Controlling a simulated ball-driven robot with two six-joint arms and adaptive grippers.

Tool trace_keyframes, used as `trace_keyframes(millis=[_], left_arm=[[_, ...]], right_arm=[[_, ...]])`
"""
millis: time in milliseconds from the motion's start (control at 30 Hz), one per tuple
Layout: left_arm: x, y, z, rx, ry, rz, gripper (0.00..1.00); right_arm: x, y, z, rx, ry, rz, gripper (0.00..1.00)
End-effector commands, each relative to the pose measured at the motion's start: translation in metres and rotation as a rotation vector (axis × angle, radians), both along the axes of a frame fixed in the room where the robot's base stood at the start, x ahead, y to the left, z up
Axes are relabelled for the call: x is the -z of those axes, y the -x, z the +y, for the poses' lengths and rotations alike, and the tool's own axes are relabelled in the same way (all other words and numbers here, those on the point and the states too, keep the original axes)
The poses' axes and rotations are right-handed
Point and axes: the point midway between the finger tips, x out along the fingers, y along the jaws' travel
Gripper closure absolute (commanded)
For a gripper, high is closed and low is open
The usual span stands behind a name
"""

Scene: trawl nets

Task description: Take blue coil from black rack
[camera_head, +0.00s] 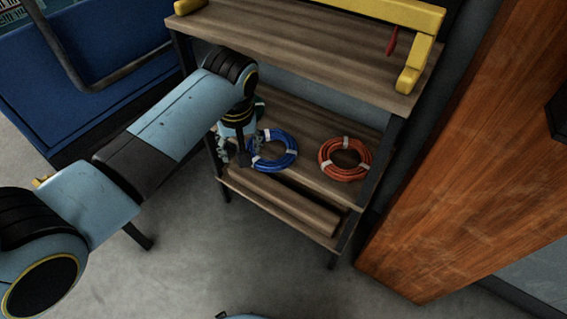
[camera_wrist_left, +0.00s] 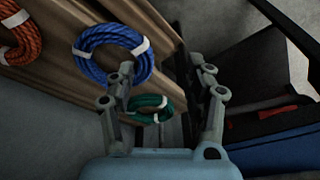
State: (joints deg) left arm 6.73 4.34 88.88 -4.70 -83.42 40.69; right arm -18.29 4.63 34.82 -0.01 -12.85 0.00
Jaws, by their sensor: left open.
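A blue coil (camera_head: 273,150) with white bands lies on the middle shelf of the black-framed rack (camera_head: 308,176), which has wooden boards. In the left wrist view the blue coil (camera_wrist_left: 112,53) shows ahead and to the left of the fingers. My left gripper (camera_head: 236,155) is at the left end of that shelf, beside the coil's left edge. It also shows in the left wrist view (camera_wrist_left: 160,85), with its fingers apart and nothing held between them. It overlaps the coil's lower edge there; I cannot tell whether they touch. My right gripper is not in view.
An orange coil (camera_head: 345,158) lies right of the blue one on the same shelf. A green coil (camera_wrist_left: 147,108) shows beyond my fingers in the left wrist view. The top shelf (camera_head: 300,35) overhangs, carrying a yellow frame (camera_head: 385,15). A wooden panel (camera_head: 470,150) stands at right.

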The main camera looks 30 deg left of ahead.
Motion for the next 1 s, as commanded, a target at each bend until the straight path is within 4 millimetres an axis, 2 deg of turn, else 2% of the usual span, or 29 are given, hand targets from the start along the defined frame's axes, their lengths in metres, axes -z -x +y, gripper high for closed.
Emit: trace_keyframes(millis=[100, 167, 233, 333, 433, 567, 667, 767, 800, 900, 1000], left_arm=[[-0.013, -0.025, 0.006, -0.003, -0.019, -0.033, 0.47], [-0.018, -0.033, 0.006, -0.002, -0.02, -0.048, 0.47], [-0.017, -0.039, 0.007, -0.001, -0.02, -0.056, 0.47], [-0.002, -0.043, 0.01, -0.001, -0.02, -0.058, 0.47], [0.016, -0.046, 0.013, 0.0, -0.02, -0.058, 0.47], [0.029, -0.05, 0.015, 0.0, -0.02, -0.06, 0.47], [0.035, -0.051, 0.017, 0.001, -0.019, -0.06, 0.47], [0.05, -0.053, 0.02, 0.0, -0.019, -0.059, 0.47], [0.057, -0.055, 0.021, 0.0, -0.019, -0.059, 0.47], [0.073, -0.057, 0.024, 0.001, -0.019, -0.058, 0.47], [0.08, -0.06, 0.025, 0.002, -0.018, -0.059, 0.47]], right_arm=[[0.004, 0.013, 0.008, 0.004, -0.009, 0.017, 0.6], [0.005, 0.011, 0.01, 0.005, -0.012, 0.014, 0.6], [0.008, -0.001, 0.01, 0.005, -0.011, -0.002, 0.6], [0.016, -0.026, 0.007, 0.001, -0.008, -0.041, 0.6], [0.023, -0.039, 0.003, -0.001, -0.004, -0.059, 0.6], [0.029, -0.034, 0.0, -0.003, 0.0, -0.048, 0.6], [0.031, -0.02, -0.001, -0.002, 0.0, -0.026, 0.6], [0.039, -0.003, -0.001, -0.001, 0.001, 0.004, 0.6], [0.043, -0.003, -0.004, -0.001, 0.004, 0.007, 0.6], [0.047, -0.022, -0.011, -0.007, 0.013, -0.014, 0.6], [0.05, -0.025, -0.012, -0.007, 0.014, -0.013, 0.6]])
